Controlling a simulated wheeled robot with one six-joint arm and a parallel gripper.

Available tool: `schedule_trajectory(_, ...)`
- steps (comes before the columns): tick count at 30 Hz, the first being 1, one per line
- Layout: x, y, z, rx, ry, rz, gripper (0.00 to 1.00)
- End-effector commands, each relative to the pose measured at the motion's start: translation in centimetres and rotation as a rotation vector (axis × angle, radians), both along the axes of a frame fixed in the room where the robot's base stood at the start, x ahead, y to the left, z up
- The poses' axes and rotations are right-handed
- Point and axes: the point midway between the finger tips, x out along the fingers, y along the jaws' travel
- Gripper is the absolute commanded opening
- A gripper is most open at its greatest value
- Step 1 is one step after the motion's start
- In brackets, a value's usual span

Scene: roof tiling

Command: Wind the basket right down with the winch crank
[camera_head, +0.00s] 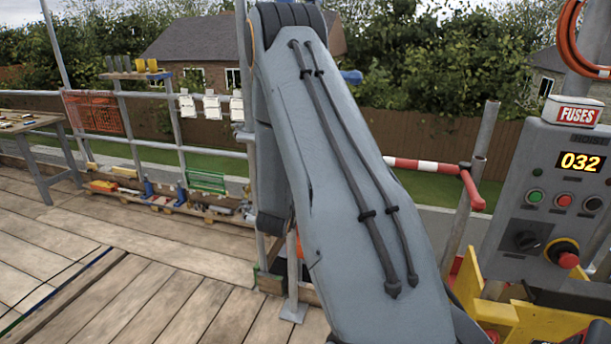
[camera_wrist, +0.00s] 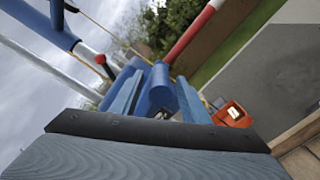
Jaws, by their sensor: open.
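My gripper (camera_wrist: 157,92) shows in the wrist view beyond a dark plate, with its blue fingers apart and open. Blue winch parts lie close in front of it and partly blend with the fingers. A red knob (camera_wrist: 100,59) at the end of a grey rod, which looks like the crank handle, is to the left of the fingers, apart from them. An orange container with a white label, possibly the basket (camera_wrist: 232,115), is lower right, beyond the fingers. In the head view my arm hides the gripper and most of the winch; a small blue part (camera_head: 351,76) shows behind it.
A red-white rail (camera_head: 425,166) runs behind my arm. Shelves of goods (camera_head: 170,200) line the left rail. The plank deck (camera_head: 150,290) at lower left is mostly clear.

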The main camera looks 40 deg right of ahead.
Motion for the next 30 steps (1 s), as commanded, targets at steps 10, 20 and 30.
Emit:
schedule_trajectory(10,-2.9,4.5,-0.1,0.0,-0.001,0.004,0.42)
schedule_trajectory(20,-3.9,5.6,0.0,0.0,-0.001,0.001,0.42)
schedule_trajectory(30,-2.9,6.9,-0.4,0.118,-0.048,0.052,0.42)
